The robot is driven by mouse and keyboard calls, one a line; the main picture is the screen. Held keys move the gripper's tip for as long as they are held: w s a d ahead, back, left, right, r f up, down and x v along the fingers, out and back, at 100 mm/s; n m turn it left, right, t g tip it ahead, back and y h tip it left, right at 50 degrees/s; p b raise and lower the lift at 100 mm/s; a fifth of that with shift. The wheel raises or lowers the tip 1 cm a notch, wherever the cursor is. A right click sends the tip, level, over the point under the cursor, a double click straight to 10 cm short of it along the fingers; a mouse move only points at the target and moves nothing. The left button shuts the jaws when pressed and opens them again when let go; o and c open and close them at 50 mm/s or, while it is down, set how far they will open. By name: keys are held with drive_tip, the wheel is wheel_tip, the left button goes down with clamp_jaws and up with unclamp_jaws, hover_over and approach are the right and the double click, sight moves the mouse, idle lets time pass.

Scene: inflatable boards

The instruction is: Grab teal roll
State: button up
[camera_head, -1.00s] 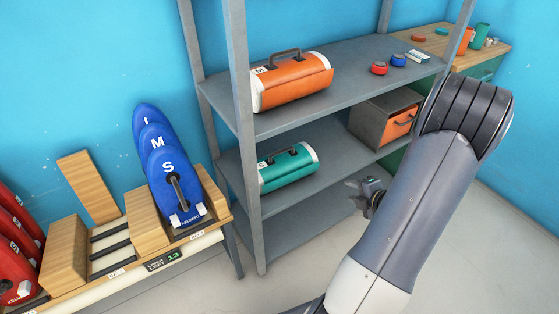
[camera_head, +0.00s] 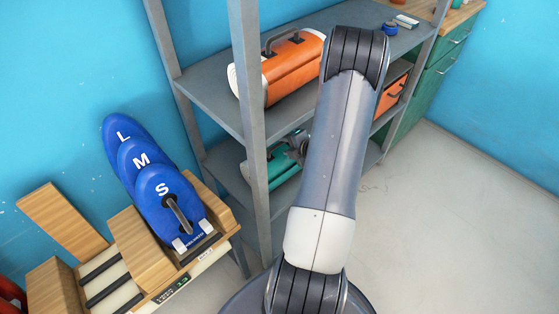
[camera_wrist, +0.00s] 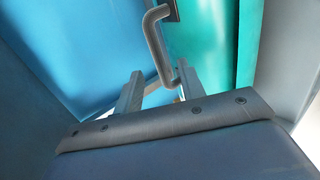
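The teal roll (camera_head: 284,172) lies on the middle shelf of the grey rack, partly hidden by my arm and a rack post. In the wrist view its teal side (camera_wrist: 210,45) fills the upper right, and its grey handle (camera_wrist: 154,38) reaches down toward the fingers. My gripper (camera_wrist: 158,88) is open, with its two fingers apart and the handle's lower end between or just beyond them. I cannot tell whether they touch. In the head view my gripper (camera_head: 298,145) is at the roll's upper side, mostly hidden behind my arm.
An orange roll (camera_head: 292,66) lies on the shelf above. The front rack post (camera_head: 250,110) stands close to the left of the roll. An orange-fronted bin (camera_head: 390,98) is to the right. Blue boards (camera_head: 160,190) stand in a wooden rack at left. The floor at right is clear.

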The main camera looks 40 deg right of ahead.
drive_tip(key=shift+x, duration=1.35)
drive_tip(key=shift+c, duration=0.6)
clamp_jaws()
